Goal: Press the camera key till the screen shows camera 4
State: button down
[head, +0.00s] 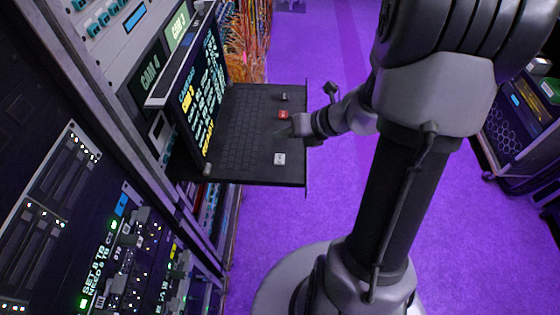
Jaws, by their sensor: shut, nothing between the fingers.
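A fold-out screen (203,88) in the rack at left shows slanted yellow and white text; its camera number is too small to read surely. Below it, a black keyboard drawer (245,174) is pulled out. Along its right side sit a dark key (285,97), a red key (283,115) and a white key (279,159). Which is the camera key I cannot tell. My gripper (284,132) is shut and empty, between the red and white keys. I cannot tell whether its tips touch the drawer.
A CAM 4 panel (149,71) is dark, and a panel that seems to read CAM 3 (178,27) is lit green. Orange cables (247,40) hang behind the drawer. A case (520,125) stands at right. The purple floor (270,225) is clear beside the drawer.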

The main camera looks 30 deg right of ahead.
aim_at(283, 160)
notch_tip(283, 160, down, 6)
jog(key=b, duration=0.5)
jog(key=shift+f, duration=0.2)
dwell(1.4)
jog(key=shift+f+b, duration=0.3)
jog(key=shift+f, duration=0.1)
jog(key=shift+f+b, duration=0.3)
jog(key=shift+f, duration=0.15)
dwell(0.4)
jog(key=shift+r, duration=0.1)
jog(key=shift+r+p, duration=0.8)
jog(key=shift+p, duration=0.05)
notch_tip(283, 160, up, 5)
jog(key=p, duration=0.5)
